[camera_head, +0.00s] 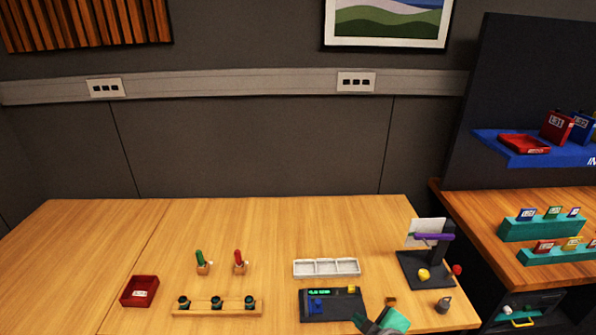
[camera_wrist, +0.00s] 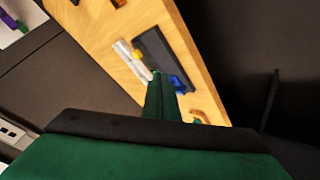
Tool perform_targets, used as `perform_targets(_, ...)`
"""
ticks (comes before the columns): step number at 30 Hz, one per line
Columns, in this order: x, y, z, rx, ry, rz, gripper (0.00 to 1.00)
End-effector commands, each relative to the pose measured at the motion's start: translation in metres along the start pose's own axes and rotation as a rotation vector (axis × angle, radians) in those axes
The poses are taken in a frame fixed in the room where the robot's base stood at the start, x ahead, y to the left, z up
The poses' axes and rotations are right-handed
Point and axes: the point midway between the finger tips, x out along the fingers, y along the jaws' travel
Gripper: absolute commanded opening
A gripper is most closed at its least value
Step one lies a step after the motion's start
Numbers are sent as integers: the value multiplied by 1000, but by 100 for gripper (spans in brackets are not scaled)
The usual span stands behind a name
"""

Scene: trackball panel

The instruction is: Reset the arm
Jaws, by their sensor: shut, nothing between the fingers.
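My gripper (camera_head: 362,319) shows at the bottom edge of the head view, just right of the dark panel's lower corner. In the wrist view my green fingers (camera_wrist: 163,78) lie together, shut and empty. The dark panel (camera_head: 345,308) lies on the table, with a lit green display (camera_head: 319,292), a blue part (camera_head: 316,306) and a small yellow part (camera_head: 351,289). In the wrist view the dark panel (camera_wrist: 155,48) lies beyond my fingers, which hide part of it. I cannot tell from these views how high the fingers are above the table.
A white three-part tray (camera_head: 327,275) lies behind the panel. A dark stand (camera_head: 424,268) with a purple bar is at right. A wooden rack (camera_head: 217,309), a red tray (camera_head: 140,291) and two upright handles, green (camera_head: 200,257) and red (camera_head: 238,256), are at left. The table's back is clear.

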Motion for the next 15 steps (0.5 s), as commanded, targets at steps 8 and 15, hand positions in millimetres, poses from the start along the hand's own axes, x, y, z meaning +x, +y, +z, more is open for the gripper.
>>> perform_targets(8, 20, -33, -3, 119, 29, 40, 0)
perform_targets(15, 40, -84, -2, 291, 60, 103, 0)
